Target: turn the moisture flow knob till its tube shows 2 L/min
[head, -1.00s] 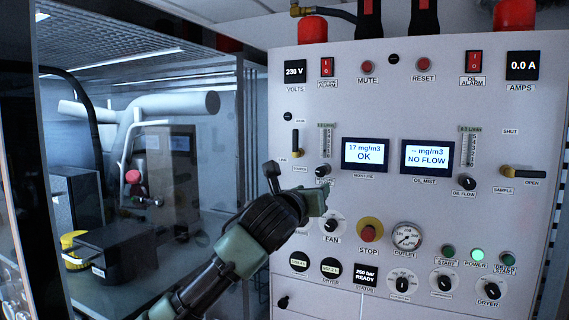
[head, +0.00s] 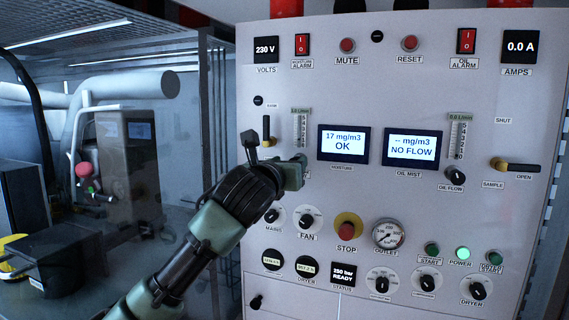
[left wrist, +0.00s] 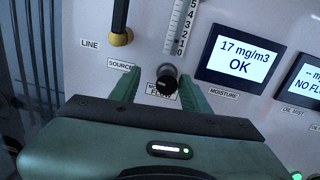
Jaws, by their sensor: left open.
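The moisture flow knob (left wrist: 164,88) is black and round, on the panel below the moisture tube. My left gripper (left wrist: 159,82) is open, with one green finger on each side of the knob; I cannot tell whether either touches it. In the head view my left gripper (head: 297,172) hides the knob. My right gripper is not in view.
The moisture display (head: 343,146) reads 17 mg/m3 OK; the oil mist display (head: 412,148) reads NO FLOW. A yellow-based lever (head: 250,138) is close left of the gripper. The fan knob (head: 307,221) and red stop button (head: 346,231) are below. The oil flow knob (head: 455,176) is right.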

